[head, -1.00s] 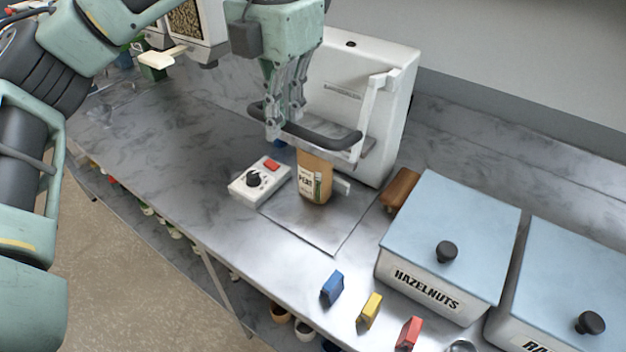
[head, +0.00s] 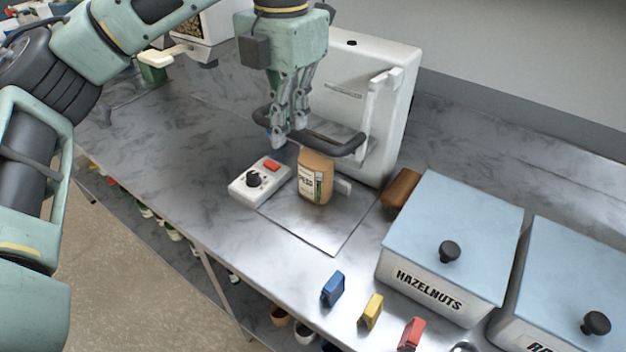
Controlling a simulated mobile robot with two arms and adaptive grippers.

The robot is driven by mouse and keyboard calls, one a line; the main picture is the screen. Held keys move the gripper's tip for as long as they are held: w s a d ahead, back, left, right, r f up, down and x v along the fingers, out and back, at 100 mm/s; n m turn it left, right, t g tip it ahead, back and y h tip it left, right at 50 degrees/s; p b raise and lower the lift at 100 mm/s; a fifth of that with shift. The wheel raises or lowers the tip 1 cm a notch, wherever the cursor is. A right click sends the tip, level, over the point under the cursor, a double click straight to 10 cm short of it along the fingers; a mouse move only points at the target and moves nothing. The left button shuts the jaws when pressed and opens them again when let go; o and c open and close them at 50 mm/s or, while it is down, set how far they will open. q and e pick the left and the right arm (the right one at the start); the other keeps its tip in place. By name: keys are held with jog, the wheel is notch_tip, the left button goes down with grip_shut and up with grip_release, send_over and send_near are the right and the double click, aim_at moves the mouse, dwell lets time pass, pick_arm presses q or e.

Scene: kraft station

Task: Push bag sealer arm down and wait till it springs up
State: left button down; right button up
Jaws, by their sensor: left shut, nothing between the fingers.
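The white bag sealer (head: 393,125) stands at the back of the counter. Its arm carries a black curved handle bar (head: 338,148), which sits above and behind the kraft bag. My left gripper (head: 287,138) is shut and empty, pointing down at the left part of the handle bar. Its fingers overlap the bar in the picture; I cannot tell whether they touch it. The brown kraft bag (head: 315,180) with a printed label stands upright on the metal plate (head: 330,228) before the sealer. My right gripper is not in view.
A white control box (head: 258,184) with a black knob and red switch lies left of the bag. A brown object (head: 401,188) and the hazelnuts bin (head: 452,240) stand to the right. Blue (head: 333,288), yellow (head: 371,311) and red (head: 411,333) clips stand near the front edge.

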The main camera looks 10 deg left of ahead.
pick_arm(q)
jog(key=shift+w+d+r+t, duration=0.2)
jog(key=shift+w+r+t, duration=0.15)
jog(key=shift+r, duration=0.1)
jog(key=r+p, duration=0.1)
jog(key=r, duration=0.1)
jog(key=r+p, duration=0.2)
jog(key=w+r+p, duration=0.1)
jog(key=r+p, duration=0.1)
jog(key=shift+d, duration=0.3)
notch_tip(320, 180, up, 5)
jog(key=p, duration=0.5)
jog(key=shift+f, duration=0.15)
jog(key=shift+s+a, duration=0.1)
jog(key=shift+r, duration=0.2)
